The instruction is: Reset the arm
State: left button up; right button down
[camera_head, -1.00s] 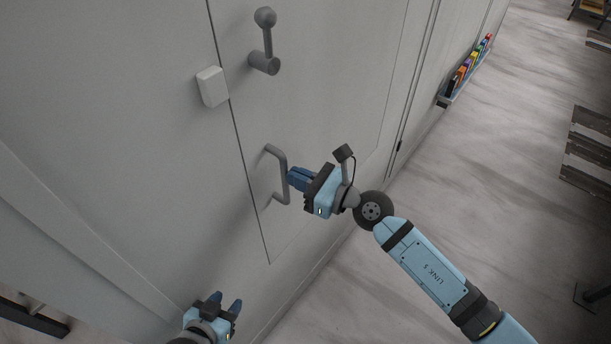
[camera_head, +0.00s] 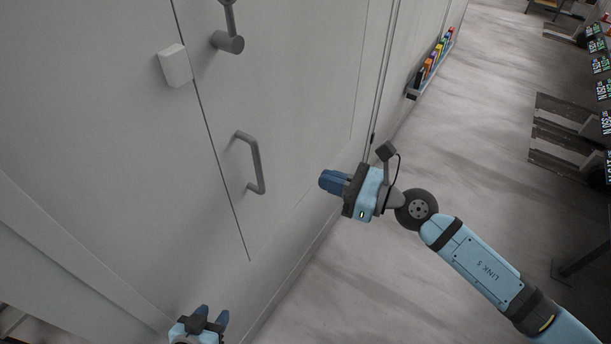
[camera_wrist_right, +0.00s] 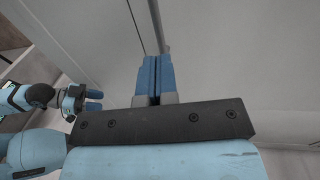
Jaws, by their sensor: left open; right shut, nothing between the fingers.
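My right gripper (camera_head: 324,182) is shut and empty in the head view. It is apart from the grey door, to the right of the grey bar handle (camera_head: 257,165). In the right wrist view its blue fingers (camera_wrist_right: 154,75) are pressed together with nothing between them. My left gripper (camera_head: 212,315) is open and empty at the bottom of the head view, in front of the door's lower part. It also shows at the left of the right wrist view (camera_wrist_right: 98,100).
The grey door (camera_head: 290,90) carries a knobbed lever (camera_head: 228,41) and a small white box (camera_head: 175,66). A shelf with coloured items (camera_head: 431,66) is on the wall farther back. Open floor (camera_head: 470,130) lies to the right; dark racks (camera_head: 562,140) stand beyond it.

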jog(key=s+d+f+n+t+h, duration=0.1)
jog(key=s+d+f+n+h, duration=0.3)
jog(key=s+f+n, duration=0.35)
jog(key=s+d+f+n+t+h, duration=0.1)
jog(key=s+d+f+n+h, duration=0.35)
jog(key=f+n, duration=0.45)
jog(key=s+d+f+n+t+h, duration=0.1)
jog(key=s+d+f+n+h, duration=0.35)
jog(key=f+n, duration=0.4)
notch_tip(320, 180, up, 12)
jog(key=s+n+p, duration=0.1)
jog(key=p, duration=1.2)
jog(key=shift+s+r, duration=0.25)
jog(key=shift+s, duration=0.05)
